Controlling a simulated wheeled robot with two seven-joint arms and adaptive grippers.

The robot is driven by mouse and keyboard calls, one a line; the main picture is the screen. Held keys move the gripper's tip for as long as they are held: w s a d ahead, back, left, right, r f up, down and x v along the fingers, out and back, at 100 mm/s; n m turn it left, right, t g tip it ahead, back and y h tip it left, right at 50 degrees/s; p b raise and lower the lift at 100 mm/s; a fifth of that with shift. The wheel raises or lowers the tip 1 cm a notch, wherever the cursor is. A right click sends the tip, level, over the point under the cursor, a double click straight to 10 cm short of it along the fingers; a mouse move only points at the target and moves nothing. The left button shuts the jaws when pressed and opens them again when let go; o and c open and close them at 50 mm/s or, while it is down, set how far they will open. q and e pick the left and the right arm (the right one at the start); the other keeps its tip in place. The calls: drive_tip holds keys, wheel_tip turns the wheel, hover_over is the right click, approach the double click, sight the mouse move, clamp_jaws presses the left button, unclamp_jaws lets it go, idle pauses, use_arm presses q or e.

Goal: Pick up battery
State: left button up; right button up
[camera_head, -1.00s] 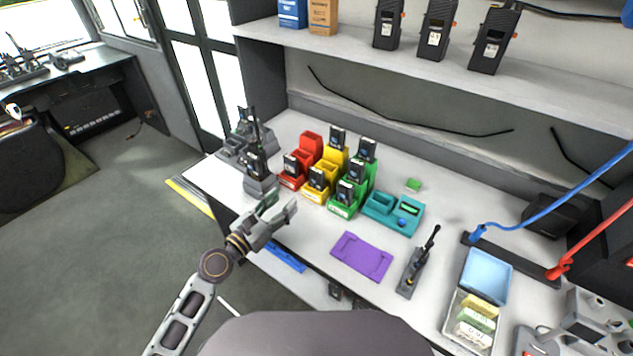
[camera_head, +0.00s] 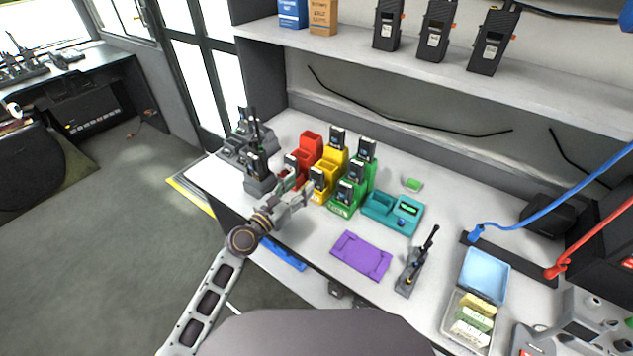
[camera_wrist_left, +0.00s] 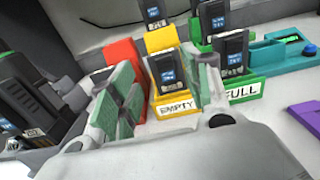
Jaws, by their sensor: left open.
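Black batteries with blue labels stand upright in coloured stepped holders. My left gripper (camera_head: 300,183) is open and empty at the front of the red and yellow holders. In the left wrist view, its green-padded fingers (camera_wrist_left: 163,92) lie on either side of the front battery (camera_wrist_left: 170,72) in the yellow holder (camera_wrist_left: 176,106), marked EMPTY. I cannot tell whether they touch it. That battery also shows in the head view (camera_head: 318,179). Another battery (camera_wrist_left: 230,53) stands in the green holder (camera_wrist_left: 243,90), marked FULL. The red holder (camera_head: 312,143) is partly hidden by a finger. My right gripper is not visible.
Black radios in grey chargers (camera_head: 262,182) stand close left of the gripper. A teal tester (camera_head: 385,217), a purple tray (camera_head: 361,257) and a soldering-iron-like tool (camera_head: 413,270) lie to the right. A shelf (camera_head: 440,72) hangs above the bench's back.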

sight(313, 175)
use_arm(q)
drive_tip(key=shift+w+d, duration=0.1)
drive_tip(key=shift+w, duration=0.05)
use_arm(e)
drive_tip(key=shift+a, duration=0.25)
use_arm(q)
drive_tip(key=shift+x, duration=2)
drive_tip(key=shift+w+d+f, duration=0.1)
drive_tip(key=shift+w+d, duration=0.1)
drive_tip(key=shift+d, duration=0.15)
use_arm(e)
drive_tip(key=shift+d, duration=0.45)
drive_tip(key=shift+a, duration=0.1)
use_arm(q)
clamp_jaws()
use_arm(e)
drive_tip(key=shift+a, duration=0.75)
